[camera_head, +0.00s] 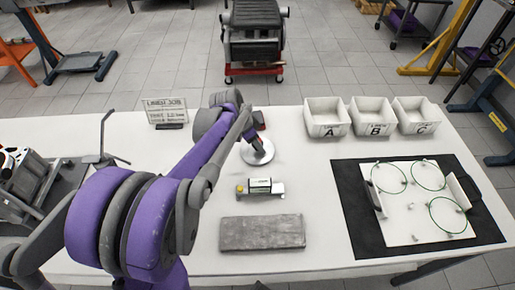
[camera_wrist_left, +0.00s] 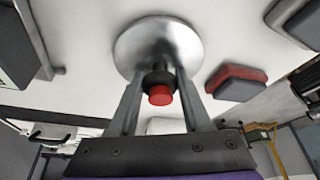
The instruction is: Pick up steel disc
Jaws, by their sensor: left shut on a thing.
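The steel disc (camera_head: 257,151) is a round, shiny plate at the table's middle, beyond the green and white block. In the left wrist view the disc (camera_wrist_left: 158,42) shows with a dark knob and red cap (camera_wrist_left: 160,95) at its centre. My left gripper (camera_wrist_left: 158,80) is shut on the disc's knob, one finger on each side. In the head view my purple left arm reaches over the table, and its gripper (camera_head: 254,138) is partly hidden above the disc. I cannot tell whether the disc touches the table. My right gripper is not in view.
A grey slab (camera_head: 262,233) and a small green and white block (camera_head: 261,187) lie nearer. Bins A (camera_head: 326,131), B (camera_head: 375,130) and C (camera_head: 420,128) stand at the back right. A white tray (camera_head: 400,226) with green rings lies on a black mat (camera_head: 352,222). A sign (camera_head: 164,104) stands back left.

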